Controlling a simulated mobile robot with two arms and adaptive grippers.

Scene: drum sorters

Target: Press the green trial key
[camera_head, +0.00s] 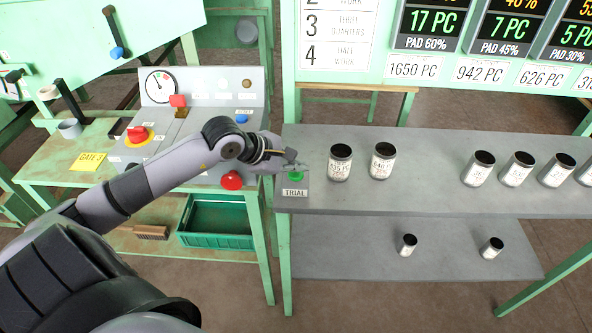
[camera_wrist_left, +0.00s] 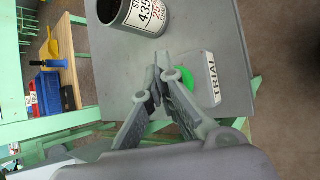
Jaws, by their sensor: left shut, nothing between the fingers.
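The green trial key (camera_head: 296,176) is a round green button on a small grey box with a TRIAL label (camera_head: 294,192), at the left end of the grey shelf (camera_head: 420,195). My left gripper (camera_head: 296,160) is over the box, just behind and above the key. In the left wrist view the gripper (camera_wrist_left: 157,72) has its fingertips together with nothing between them. The green key (camera_wrist_left: 184,84) shows there partly behind the right finger, beside the TRIAL label (camera_wrist_left: 212,80). I cannot tell whether a finger touches the key. My right gripper is not in view.
Two labelled cans stand near the key, the closer one (camera_head: 340,163) just right of it. It also shows in the wrist view (camera_wrist_left: 143,14). More cans stand further right. A console with a red knob (camera_head: 232,181) is left, above a green crate (camera_head: 215,222).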

